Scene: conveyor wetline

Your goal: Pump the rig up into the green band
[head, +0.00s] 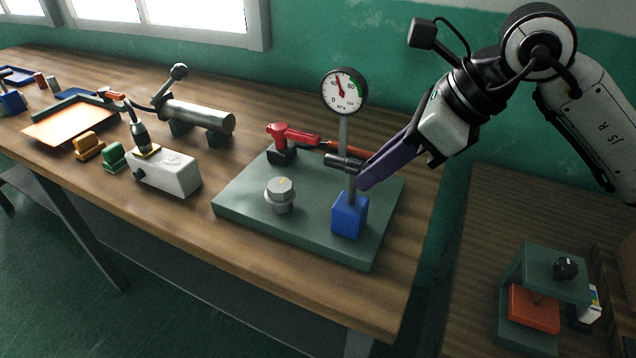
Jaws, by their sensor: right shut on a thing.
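The rig is a grey-green base plate (310,232) on the wooden bench. A round white gauge (343,92) stands on a post above a blue block (349,216). Its red needle points up and slightly left; the green band lies at the dial's upper right, apart from the needle. A red pump lever (298,137) runs right from a dark mount, behind the post. My right gripper (362,170), with purple fingers, is shut at the dark grip (343,161) of the lever, beside the post; the fingers partly hide the contact. A grey knob (280,194) sits on the plate's front left. My left gripper is out of view.
Left of the rig are a white box (167,174), a metal cylinder (199,116), green (113,156) and orange (88,146) blocks and an orange sheet (68,124). A lower table at right holds a green fixture with a red block (534,309). Bare bench lies before the rig.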

